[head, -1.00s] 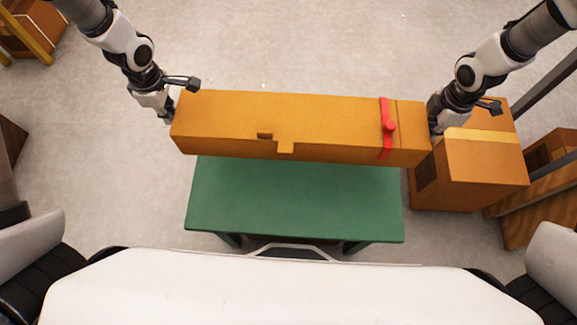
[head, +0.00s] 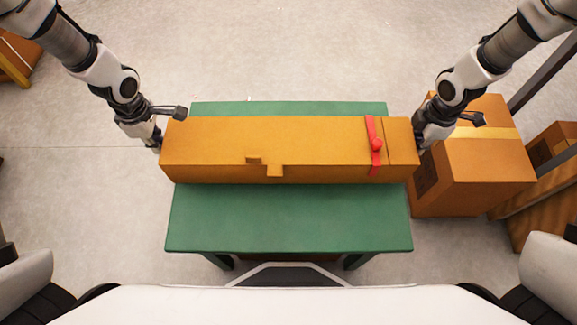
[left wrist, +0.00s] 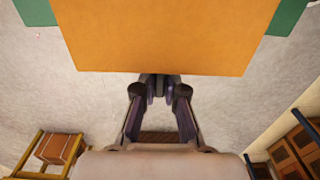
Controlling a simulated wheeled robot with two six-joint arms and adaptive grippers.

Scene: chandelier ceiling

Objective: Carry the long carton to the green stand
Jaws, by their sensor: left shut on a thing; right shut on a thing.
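The long orange-brown carton (head: 310,150) with a red strap near its right end lies level across the head view, over the green stand (head: 290,220). The green top shows behind and in front of it; I cannot tell whether the carton touches it. My left gripper (head: 158,143) is shut on the carton's left end. My right gripper (head: 418,140) is shut on its right end. In the left wrist view the carton's orange end (left wrist: 165,35) fills the top, with the left gripper's fingers (left wrist: 160,92) against its lower edge. Green stand corners (left wrist: 35,10) show beside it.
A large cardboard box (head: 475,165) with a yellow tape band stands close to the right of the green stand. Beyond it are a dark post and more boxes (head: 555,145). A shelf with a carton (head: 18,55) is at the far left. The floor left of the stand is clear.

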